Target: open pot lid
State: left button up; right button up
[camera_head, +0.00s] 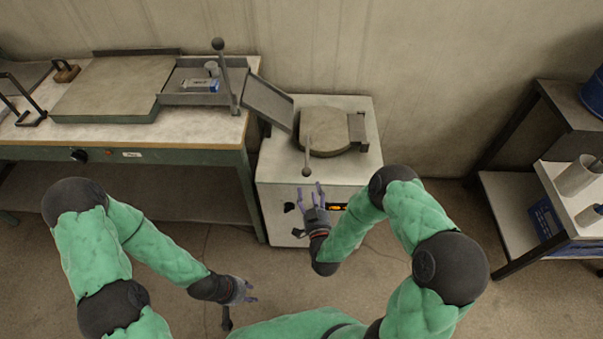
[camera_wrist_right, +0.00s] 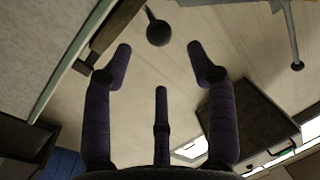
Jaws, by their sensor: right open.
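The pot's round, flat beige lid (camera_head: 328,133) lies shut on a white cabinet, with a hinge block at its right. A grey lid handle (camera_head: 307,155) with a dark ball end points toward me. My right gripper (camera_head: 312,190) is open and empty, just in front of and below this ball, apart from it. In the right wrist view its purple fingers (camera_wrist_right: 160,62) are spread with nothing between them. A dark ball (camera_wrist_right: 158,30) shows beyond the fingertips; I cannot tell which handle it belongs to. My left gripper (camera_head: 250,291) hangs low, away from the pot; its jaw state is unclear.
A sloping metal chute (camera_head: 268,101) leads from the left bench (camera_head: 215,128) toward the pot. An upright lever (camera_head: 227,75) with a ball top stands beside it. The white cabinet (camera_head: 280,175) is below the pot. A shelf cart (camera_head: 515,205) stands at the right.

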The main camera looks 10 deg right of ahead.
aim_at(308, 176)
jog(key=w, duration=0.3)
jog(key=w+b, duration=0.1)
jog(key=w, duration=0.1)
jog(key=w+b, duration=0.1)
jog(key=w, duration=0.2)
jog(key=shift+w+d, duration=0.35)
jog(key=shift+d, duration=0.05)
grip_shut()
